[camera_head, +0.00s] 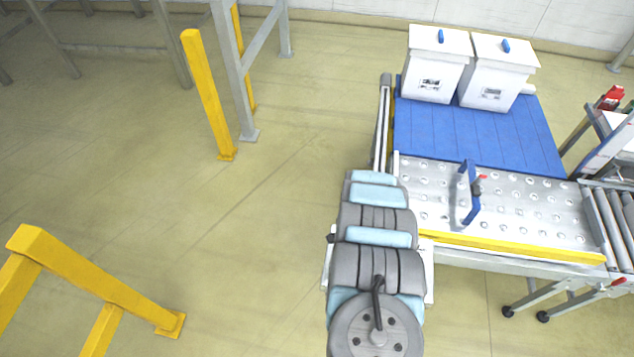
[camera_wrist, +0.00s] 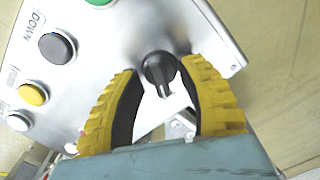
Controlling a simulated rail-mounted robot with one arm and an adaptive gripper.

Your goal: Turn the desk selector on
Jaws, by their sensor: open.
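The selector (camera_wrist: 158,70) is a black rotary knob on a silver control panel (camera_wrist: 115,42), seen in the wrist view. Its handle bar points down in the picture, tilted slightly right. My gripper (camera_wrist: 158,75) has two yellow ribbed fingers with black inner pads, one on each side of the knob. The fingers are spread, with a gap visible to the left of the knob; whether the right finger touches it I cannot tell. The head view does not show the selector or my gripper; my arm appears at its lower middle.
The panel also carries a black button (camera_wrist: 57,47), a yellow button (camera_wrist: 33,94), a white button (camera_wrist: 18,121) and a green button (camera_wrist: 98,2). In the head view, white bins (camera_head: 437,66) stand on a blue conveyor (camera_head: 470,135). Yellow posts (camera_head: 207,95) stand at left.

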